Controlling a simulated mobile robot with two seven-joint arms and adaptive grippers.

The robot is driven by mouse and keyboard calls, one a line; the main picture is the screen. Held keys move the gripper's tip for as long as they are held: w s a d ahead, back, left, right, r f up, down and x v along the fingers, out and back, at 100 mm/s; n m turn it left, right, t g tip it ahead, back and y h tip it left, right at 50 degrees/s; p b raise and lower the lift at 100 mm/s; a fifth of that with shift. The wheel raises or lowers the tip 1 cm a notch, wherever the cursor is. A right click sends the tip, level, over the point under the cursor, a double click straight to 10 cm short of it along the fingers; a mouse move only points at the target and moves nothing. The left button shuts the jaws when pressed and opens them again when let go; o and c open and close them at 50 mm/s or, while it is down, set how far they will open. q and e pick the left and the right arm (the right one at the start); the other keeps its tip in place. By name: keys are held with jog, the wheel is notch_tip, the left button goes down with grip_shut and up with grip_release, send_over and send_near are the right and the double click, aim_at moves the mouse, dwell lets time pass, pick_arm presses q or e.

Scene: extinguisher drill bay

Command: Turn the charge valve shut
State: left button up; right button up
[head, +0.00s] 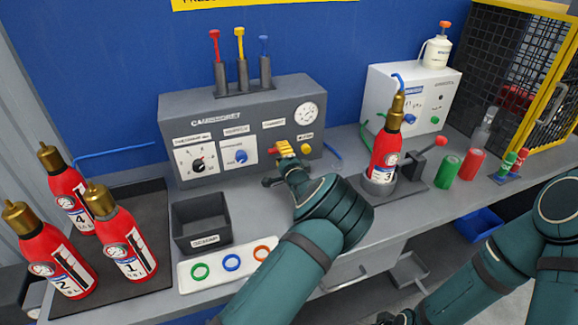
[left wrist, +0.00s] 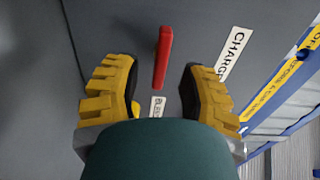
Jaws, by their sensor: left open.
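The grey charging cabinet (head: 245,125) stands at the back of the bench. A red lever (left wrist: 162,58) projects from its face, beside a label reading "CHARG" in the left wrist view; I take it as the charge valve handle. It shows only partly in the head view (head: 272,151). My left gripper (head: 278,165) is at the panel with its yellow fingers open. In the wrist view the lever stands between the fingers (left wrist: 158,78), with gaps on both sides. My right arm is at the lower right; its gripper (head: 395,318) is barely visible at the bottom edge.
A yellow knob (head: 306,149) sits just right of my left gripper, below a round gauge (head: 306,112). Extinguisher 3 (head: 385,155) stands in a holder to the right. A dark bin (head: 202,222) and a white ring tray (head: 205,285) lie to the left.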

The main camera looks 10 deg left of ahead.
pick_arm(q)
jog(key=v, duration=0.9)
jog(key=shift+s+d, duration=0.15)
jog(key=shift+s, duration=0.05)
